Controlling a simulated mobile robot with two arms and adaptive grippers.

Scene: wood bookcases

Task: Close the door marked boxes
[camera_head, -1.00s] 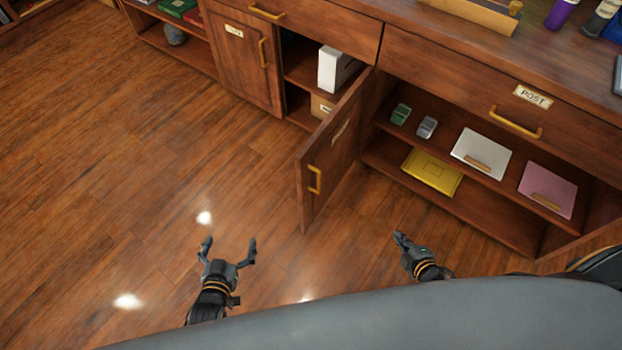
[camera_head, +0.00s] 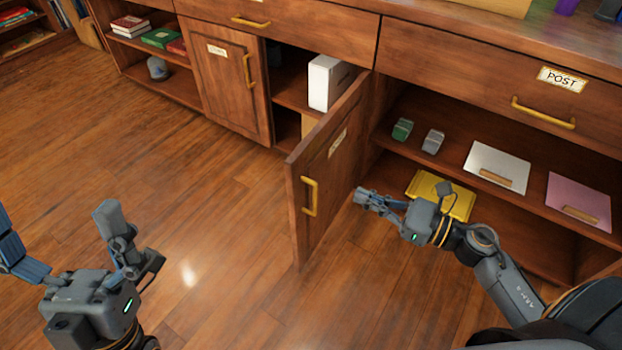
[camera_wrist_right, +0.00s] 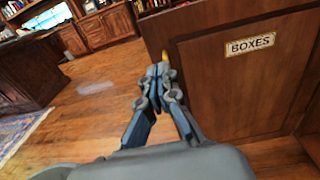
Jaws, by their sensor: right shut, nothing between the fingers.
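The wooden door (camera_head: 325,165) stands open, swung out from the cabinet, with a yellow handle (camera_head: 310,197) and a small plate on the face seen in the head view. A plate reading BOXES (camera_wrist_right: 250,45) shows on the door panel in the right wrist view. My right gripper (camera_head: 360,197) is shut and empty, just right of the door near its free edge; I cannot tell if it touches. Its fingers also show in the right wrist view (camera_wrist_right: 158,72), partly in front of the door. My left gripper (camera_head: 56,214) is open and empty at the lower left.
The opening behind the door holds a white box file (camera_head: 328,82). To the right, open shelves hold a yellow folder (camera_head: 462,204), a white folder (camera_head: 497,165) and a pink one (camera_head: 580,200). A closed door (camera_head: 222,90) is on the left. The floor left of the open door is clear.

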